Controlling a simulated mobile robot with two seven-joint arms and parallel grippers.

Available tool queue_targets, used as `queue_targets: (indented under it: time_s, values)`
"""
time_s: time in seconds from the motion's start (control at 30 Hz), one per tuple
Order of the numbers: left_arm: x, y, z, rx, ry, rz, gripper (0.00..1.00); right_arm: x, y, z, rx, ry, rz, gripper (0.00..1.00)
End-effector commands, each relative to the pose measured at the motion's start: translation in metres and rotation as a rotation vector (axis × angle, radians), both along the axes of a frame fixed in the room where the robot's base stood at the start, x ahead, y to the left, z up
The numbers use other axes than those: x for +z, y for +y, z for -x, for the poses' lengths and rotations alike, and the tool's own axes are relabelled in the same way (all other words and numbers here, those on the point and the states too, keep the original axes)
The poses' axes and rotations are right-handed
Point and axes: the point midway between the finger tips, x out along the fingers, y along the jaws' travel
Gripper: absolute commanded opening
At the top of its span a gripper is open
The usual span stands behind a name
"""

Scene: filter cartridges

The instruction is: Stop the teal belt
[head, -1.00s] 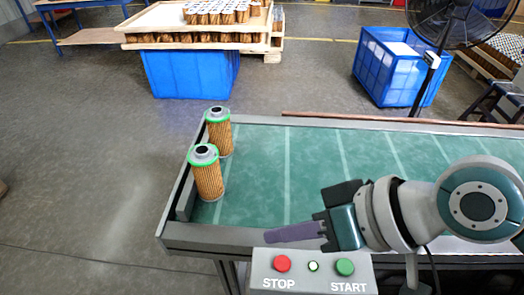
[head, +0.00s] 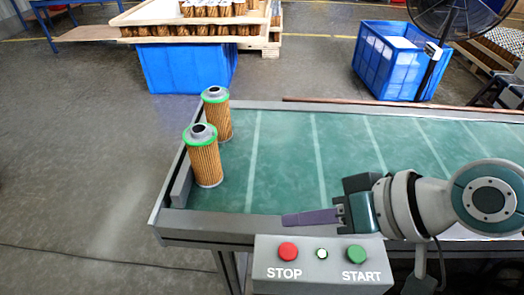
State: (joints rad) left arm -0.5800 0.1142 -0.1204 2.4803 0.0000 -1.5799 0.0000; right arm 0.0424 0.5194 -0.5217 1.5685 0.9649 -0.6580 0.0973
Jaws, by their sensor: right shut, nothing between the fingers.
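The teal belt (head: 285,180) runs across the right of the head view, with pale cross stripes. A grey control box (head: 320,278) at its front edge carries a red STOP button (head: 288,252), a green START button (head: 356,254) and a small pale indicator (head: 322,254) between them. My right gripper (head: 285,220) is shut and empty. Its purple fingers point left, and the tips appear just above the STOP button in the picture, with a visible gap. My left gripper is out of view.
Two filter cartridges (head: 204,160) (head: 216,115) with green rims stand upright at the belt's left end, by the end rail (head: 181,185). Blue crates (head: 188,68) (head: 402,63) and a fan (head: 455,18) stand behind. The floor at left is clear.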

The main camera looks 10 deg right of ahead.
Motion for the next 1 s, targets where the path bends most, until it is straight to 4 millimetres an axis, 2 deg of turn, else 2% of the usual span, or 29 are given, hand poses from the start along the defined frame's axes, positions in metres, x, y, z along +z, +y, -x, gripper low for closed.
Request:
queue_targets:
  time_s: [0.03,0.3,0.5,1.0]
  values:
    - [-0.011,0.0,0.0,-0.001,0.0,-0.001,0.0,-0.012,0.0,0.0,0.0,0.0,0.0,0.0]
    - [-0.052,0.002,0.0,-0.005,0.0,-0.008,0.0,-0.051,0.0,0.0,0.0,0.0,0.0,0.0]
    - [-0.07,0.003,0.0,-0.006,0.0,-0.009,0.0,-0.072,0.0,0.0,0.001,-0.001,0.0,0.0]
    - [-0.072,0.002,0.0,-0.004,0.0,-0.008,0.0,-0.075,0.0,0.0,0.001,-0.001,0.0,0.0]
